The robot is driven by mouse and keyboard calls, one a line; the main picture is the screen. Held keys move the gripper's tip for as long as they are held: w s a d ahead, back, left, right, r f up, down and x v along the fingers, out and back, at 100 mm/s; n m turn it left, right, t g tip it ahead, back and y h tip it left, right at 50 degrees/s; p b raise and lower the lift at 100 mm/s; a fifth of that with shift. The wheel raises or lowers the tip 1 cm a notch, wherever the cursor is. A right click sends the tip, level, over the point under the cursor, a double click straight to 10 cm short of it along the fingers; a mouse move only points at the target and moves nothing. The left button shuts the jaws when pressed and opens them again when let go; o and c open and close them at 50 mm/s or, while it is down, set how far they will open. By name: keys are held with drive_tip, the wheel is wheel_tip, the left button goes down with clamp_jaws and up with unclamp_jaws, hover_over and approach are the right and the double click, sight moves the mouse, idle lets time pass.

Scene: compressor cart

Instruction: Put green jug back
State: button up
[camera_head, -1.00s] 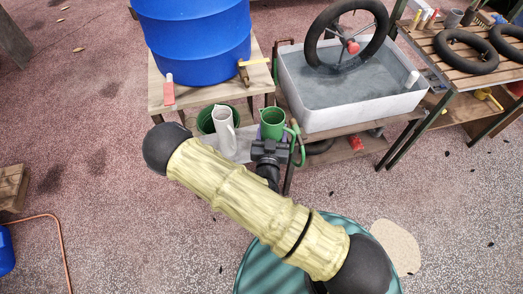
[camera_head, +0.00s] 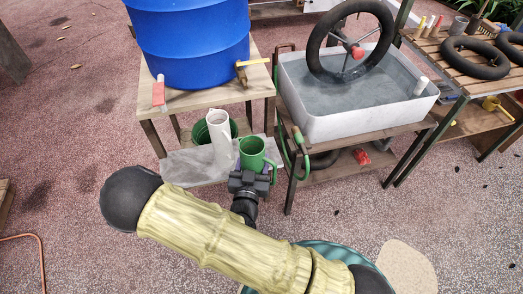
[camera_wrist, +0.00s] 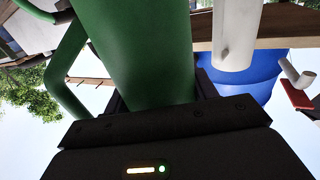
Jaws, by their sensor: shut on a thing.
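The green jug (camera_head: 252,152) is upright, with its open top showing and its handle on the right in the head view. My gripper (camera_head: 248,180) is shut on the jug's near side. The jug fills much of the wrist view (camera_wrist: 140,50), with its handle at the left there. A white jug (camera_head: 219,138) stands just left of the green jug on a grey slab (camera_head: 185,165). The green jug overlaps the slab's right end in the head view. I cannot tell whether its hidden base touches the slab.
A blue barrel (camera_head: 190,45) with a yellow-handled tap stands on a wooden table (camera_head: 200,97) behind the slab. A green bucket (camera_head: 201,132) is behind the white jug. A white water tub (camera_head: 350,125) holding a wheel stands on a bench at right, with a green hose (camera_head: 284,150) beside it.

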drive_tip(key=w+d, duration=0.2)
drive_tip(key=w, duration=1.4)
drive_tip(key=shift+w+p, duration=0.3)
drive_tip(key=shift+w, duration=0.05)
drive_tip(key=shift+a, duration=0.1)
drive_tip(key=shift+w+f, duration=0.25)
drive_tip(key=shift+f, duration=0.65)
drive_tip(key=shift+w+f, duration=0.2)
drive_tip(key=shift+f, duration=0.65)
drive_tip(key=shift+f, duration=0.2)
drive_tip(key=o, duration=1.5)
drive_tip(key=shift+o, duration=0.8)
drive_tip(key=shift+d+r, duration=0.1)
drive_tip(key=shift+d, duration=0.1)
drive_tip(key=shift+s, duration=0.1)
